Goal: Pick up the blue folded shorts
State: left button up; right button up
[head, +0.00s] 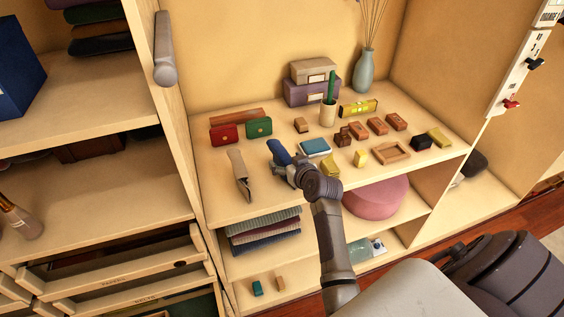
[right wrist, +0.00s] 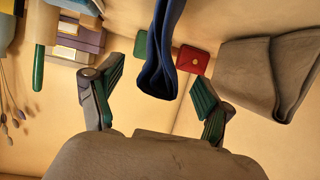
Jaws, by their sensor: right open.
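The blue folded shorts (head: 279,151) stand out from the middle shelf just beyond my right gripper (head: 287,167). In the right wrist view the shorts (right wrist: 160,55) show as a dark blue folded strip between the two spread fingers of my right gripper (right wrist: 158,98). Gaps show on both sides, so the fingers look apart from the cloth. The gripper hides the lower part of the shorts in the head view. A grey-beige folded garment (head: 239,172) stands to the left, also in the right wrist view (right wrist: 272,72). My left gripper is not in view.
A red wallet (head: 224,133) and green wallet (head: 259,127) lie behind. A blue book (head: 315,147) and a yellow-green item (head: 330,166) are close right of the gripper. A cup (head: 328,113) with a green stick stands behind. Upright panels bound the shelf on both sides.

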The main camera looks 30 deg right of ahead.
jog(key=shift+x, duration=1.25)
jog(key=shift+c, duration=0.3)
jog(key=shift+s, duration=0.1)
jog(key=c, duration=1.3)
jog(key=shift+c, duration=0.3)
